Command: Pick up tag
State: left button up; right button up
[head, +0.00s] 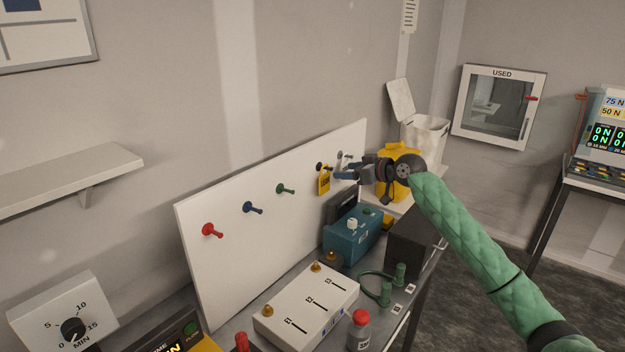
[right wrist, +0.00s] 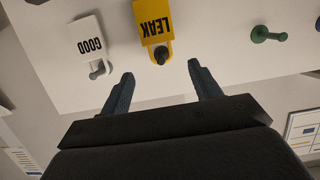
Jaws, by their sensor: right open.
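A yellow tag marked LEAK (head: 323,185) hangs from a dark peg on the white pegboard. In the right wrist view the yellow tag (right wrist: 155,20) appears upside down, its loop around the peg. A white tag marked GOOD (right wrist: 89,40) hangs on a grey peg beside it. My right gripper (head: 341,172) is open and empty, close to the board. In the right wrist view its fingertips (right wrist: 160,75) point at the board, with the yellow tag's peg between their lines and no visible contact. My left gripper is not in view.
Red (head: 211,230), blue (head: 252,208) and green (head: 284,189) pegs on the board are bare. Below stand a teal box (head: 352,236), a white switch box (head: 300,312) and a small bottle (head: 360,333). A yellow container (head: 400,158) is behind my right gripper.

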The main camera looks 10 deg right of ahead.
aim_at(329, 168)
jog(key=x, duration=0.7)
jog(key=shift+w+a+r+p, duration=0.2)
jog(key=shift+a+r+p, duration=0.05)
jog(key=shift+r+p, duration=0.1)
jog(key=shift+w+f, duration=0.15)
jog(key=c, duration=1.3)
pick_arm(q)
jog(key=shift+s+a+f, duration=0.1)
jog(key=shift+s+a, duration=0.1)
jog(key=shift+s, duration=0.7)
